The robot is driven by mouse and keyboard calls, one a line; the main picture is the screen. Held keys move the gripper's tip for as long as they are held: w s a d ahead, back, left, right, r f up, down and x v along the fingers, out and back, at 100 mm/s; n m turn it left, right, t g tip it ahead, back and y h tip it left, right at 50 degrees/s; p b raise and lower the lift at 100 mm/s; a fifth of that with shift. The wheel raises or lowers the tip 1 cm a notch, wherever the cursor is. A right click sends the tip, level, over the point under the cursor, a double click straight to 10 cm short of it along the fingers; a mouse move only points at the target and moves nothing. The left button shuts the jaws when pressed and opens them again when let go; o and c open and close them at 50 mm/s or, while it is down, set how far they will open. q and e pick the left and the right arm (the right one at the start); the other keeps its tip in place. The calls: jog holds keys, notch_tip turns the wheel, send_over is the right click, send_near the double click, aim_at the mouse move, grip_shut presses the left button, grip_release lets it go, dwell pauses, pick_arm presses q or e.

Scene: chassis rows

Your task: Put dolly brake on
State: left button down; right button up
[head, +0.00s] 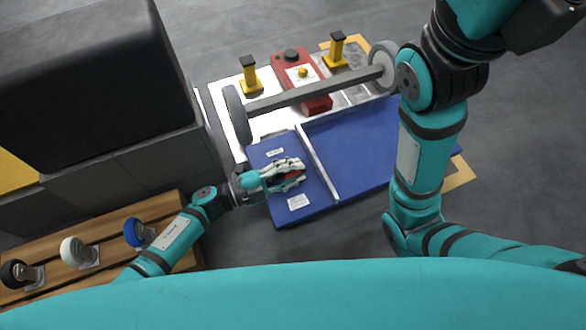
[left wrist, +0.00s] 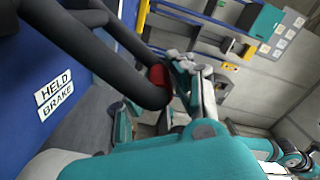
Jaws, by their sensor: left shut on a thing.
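The dolly (head: 360,150) shows in the head view as a blue deck with a pale bar across it. My left gripper (head: 294,174) is over its left part, shut on a small red piece, which looks like the brake lever. The fingers hide most of that piece. In the left wrist view a red piece (left wrist: 158,75) shows beside a thick black curved bar. Labels reading "HELD" (left wrist: 55,83) and "BRAKE" (left wrist: 57,101) are on a blue panel there. My right arm crosses the right side of the head view. Its gripper is out of view.
A grey axle (head: 315,92) with two wheels spans the white board (head: 222,92) behind the deck. Two yellow-and-black stands and a red unit (head: 318,104) are there. A wooden bench (head: 110,222) at lower left holds three casters. A dark block (head: 90,80) stands at left.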

pick_arm(q)
jog(key=shift+f, duration=0.2)
jog(key=c, duration=1.1)
grip_release()
jog(key=shift+c, duration=0.2)
jog(key=shift+r, duration=0.1)
jog(key=shift+s+a, duration=0.1)
jog(key=v, duration=1.1)
jog(key=shift+a, duration=0.35)
jog(key=shift+s+r, duration=0.1)
